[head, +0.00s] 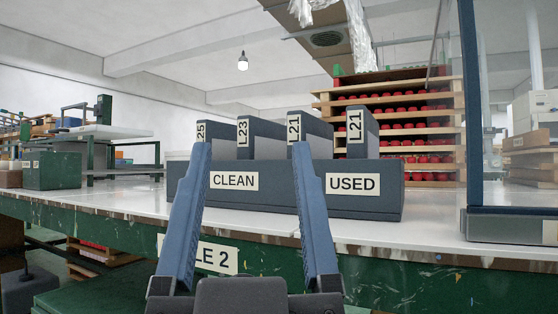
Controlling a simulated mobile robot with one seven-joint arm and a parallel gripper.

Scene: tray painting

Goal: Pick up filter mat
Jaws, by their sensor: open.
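A dark grey box (375,206) stands on the white table, with a CLEAN label on its left part and a USED label on its right part. Several upright grey filter mats with white end labels stand in it. The mat labelled L23 (260,142) shows between my fingers. One mat (216,131) at the left and one (316,134) near the right finger have partly hidden labels. A mat labelled L21 (364,136) stands on the USED side. My gripper (250,148) is open, with its blue fingers in front of the box.
The white table (432,225) has a green front (420,285) and free room left and right of the box. A dark blue frame (471,120) stands at the right. A wooden rack (447,103) with red items stands behind. A green box (53,171) is at left.

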